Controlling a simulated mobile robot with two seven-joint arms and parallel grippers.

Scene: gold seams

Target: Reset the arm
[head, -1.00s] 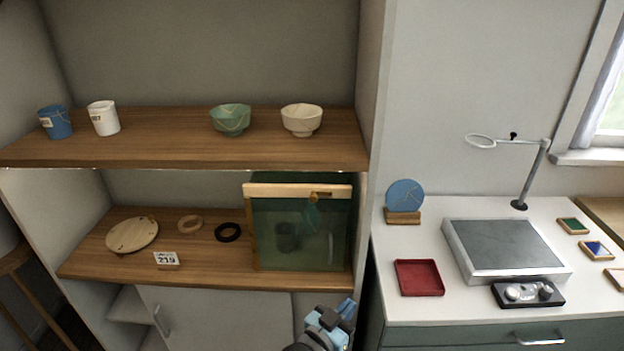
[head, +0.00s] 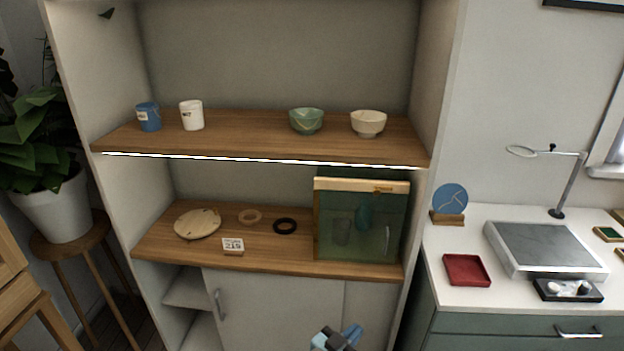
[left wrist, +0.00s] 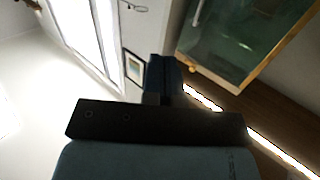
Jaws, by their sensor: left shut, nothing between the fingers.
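My left gripper (head: 340,337) shows at the bottom edge of the head view, in front of the low cabinet doors. It is shut and empty, clear of the shelves. In the left wrist view its dark fingers (left wrist: 163,80) are together, with nothing between them. The glass case (head: 360,225) with a pale wooden top rail stands on the lower shelf, above the gripper in the head view; it also shows in the left wrist view (left wrist: 240,35). My right gripper is not in view.
The upper shelf (head: 260,145) holds a blue cup (head: 149,117), a white cup (head: 191,115), a green bowl (head: 307,121) and a cream bowl (head: 368,123). A white counter (head: 450,300) with a red tray (head: 466,270) stands right. A potted plant (head: 50,200) stands left.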

